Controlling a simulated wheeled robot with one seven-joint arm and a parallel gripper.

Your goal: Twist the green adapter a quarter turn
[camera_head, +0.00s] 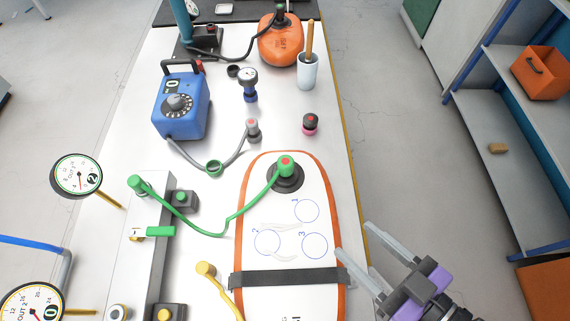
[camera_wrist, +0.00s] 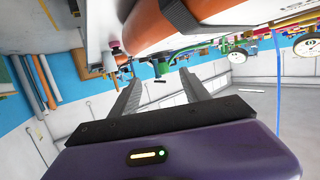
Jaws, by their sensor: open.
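The green adapter (camera_head: 286,166) with a red spot on top sits upright on the dark round valve of the white board (camera_head: 268,222) with orange edges. A green hose (camera_head: 232,222) runs from it to a green fitting (camera_head: 136,183) on the grey manifold at left. In the wrist view the board's orange edge (camera_wrist: 150,27) is at the top, with green parts (camera_wrist: 168,58) beyond the fingers. My gripper (camera_head: 353,238) is open and empty, off the board's lower right edge and apart from the adapter. It also shows in the wrist view (camera_wrist: 158,82).
A blue pump box (camera_head: 181,112) with a grey hose, a gauge (camera_head: 247,82), a white cup (camera_head: 308,72) and an orange inflatable (camera_head: 280,45) stand farther back. A small pink and black cap (camera_head: 310,124) stands beyond the board. A black strap (camera_head: 285,279) crosses the board.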

